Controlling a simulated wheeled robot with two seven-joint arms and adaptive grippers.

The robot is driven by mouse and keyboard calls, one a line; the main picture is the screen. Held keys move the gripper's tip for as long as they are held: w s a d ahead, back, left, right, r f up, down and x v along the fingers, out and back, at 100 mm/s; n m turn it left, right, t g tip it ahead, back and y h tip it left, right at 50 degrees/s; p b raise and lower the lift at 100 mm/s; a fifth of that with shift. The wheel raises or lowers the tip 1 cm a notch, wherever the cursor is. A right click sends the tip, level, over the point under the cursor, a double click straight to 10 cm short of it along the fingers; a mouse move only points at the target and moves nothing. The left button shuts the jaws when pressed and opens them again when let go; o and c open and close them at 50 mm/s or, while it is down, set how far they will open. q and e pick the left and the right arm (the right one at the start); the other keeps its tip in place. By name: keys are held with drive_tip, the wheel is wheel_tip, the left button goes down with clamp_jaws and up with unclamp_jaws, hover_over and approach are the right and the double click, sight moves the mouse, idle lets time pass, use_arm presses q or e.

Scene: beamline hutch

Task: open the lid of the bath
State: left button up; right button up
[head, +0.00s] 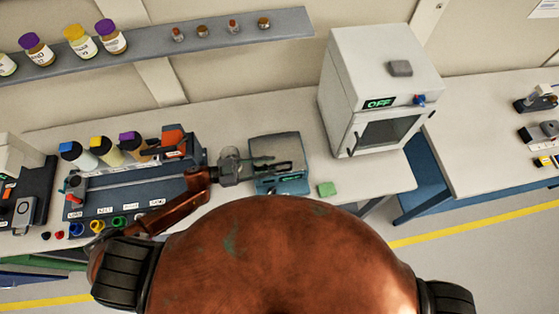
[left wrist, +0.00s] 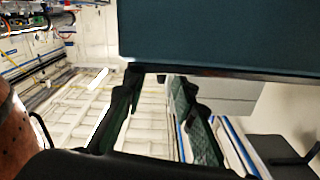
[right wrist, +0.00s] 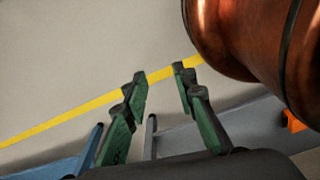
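The bath (head: 278,184) is a small box on the bench with a grey lid (head: 272,146) and a blue front with a small display. The lid looks shut. My left gripper (head: 284,162) reaches in from the left across the bath's front part, its fingers apart. In the left wrist view, a large dark teal surface (left wrist: 220,35) with a dark lower edge, probably the bath, fills the top. My left fingertips (left wrist: 156,76) are open at that edge; I cannot tell whether they touch. My right gripper (right wrist: 160,76) is open and empty above the floor.
A white oven (head: 372,70) marked OFF stands right of the bath. A green block (head: 327,188) lies by the bath's front right. A rack with several capped bottles (head: 104,150) stands left. A shelf (head: 150,50) runs behind. My body hides the bench front.

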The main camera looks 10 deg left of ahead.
use_arm(q)
drive_tip(key=x, duration=0.3)
drive_tip(key=shift+w+d+p, duration=0.2)
drive_tip(key=shift+d+p, duration=0.05)
drive_tip(key=shift+p, duration=0.05)
drive_tip(key=shift+d, duration=0.3)
clamp_jaws()
use_arm(e)
drive_tip(key=shift+w+d+r, duration=0.15)
drive_tip(key=shift+w+r, duration=0.3)
drive_tip(key=shift+r, duration=0.05)
